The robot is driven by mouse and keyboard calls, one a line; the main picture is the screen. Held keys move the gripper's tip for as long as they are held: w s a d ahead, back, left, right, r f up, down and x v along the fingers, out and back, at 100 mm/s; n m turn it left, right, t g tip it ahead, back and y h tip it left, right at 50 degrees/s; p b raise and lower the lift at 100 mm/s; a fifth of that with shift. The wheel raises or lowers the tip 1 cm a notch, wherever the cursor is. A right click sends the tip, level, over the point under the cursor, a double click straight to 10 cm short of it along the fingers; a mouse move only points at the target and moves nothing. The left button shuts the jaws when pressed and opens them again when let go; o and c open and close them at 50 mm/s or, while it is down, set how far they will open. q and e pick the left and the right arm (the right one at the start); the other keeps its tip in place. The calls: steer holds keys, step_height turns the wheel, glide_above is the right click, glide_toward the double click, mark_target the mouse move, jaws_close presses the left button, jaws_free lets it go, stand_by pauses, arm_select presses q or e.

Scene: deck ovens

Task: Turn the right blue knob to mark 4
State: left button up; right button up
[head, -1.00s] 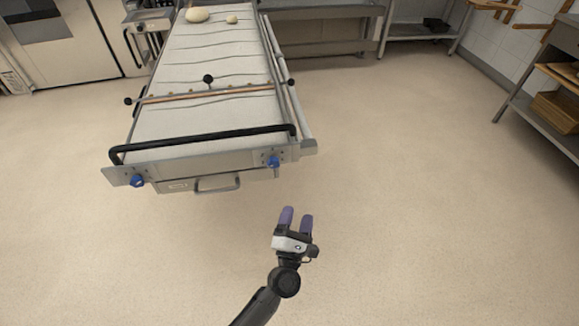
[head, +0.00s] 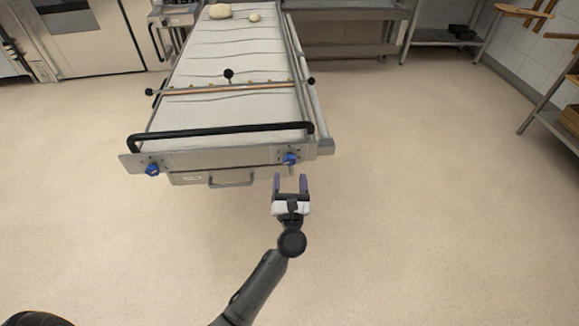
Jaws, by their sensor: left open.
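The right blue knob (head: 290,159) is on the right of the front panel of a long cloth-covered loader (head: 225,157). Its mark setting is too small to read. A second blue knob (head: 152,169) is at the panel's left end. My left gripper (head: 290,180) is open and empty, its two purple fingers pointing at the right knob from just in front and below it in the picture. The fingers appear apart from the knob. My right gripper is not in view.
A black bar (head: 220,131) runs across the loader's front above the knobs, and a metal handle (head: 231,180) hangs below the panel. Dough pieces (head: 220,11) lie at the loader's far end. The floor (head: 430,200) to the right is clear.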

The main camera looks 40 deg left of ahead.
mark_target(289, 164)
arm_select(q)
steer(key=shift+b+x, duration=0.35)
steer(key=shift+x, duration=2)
steer(key=shift+c, duration=0.3)
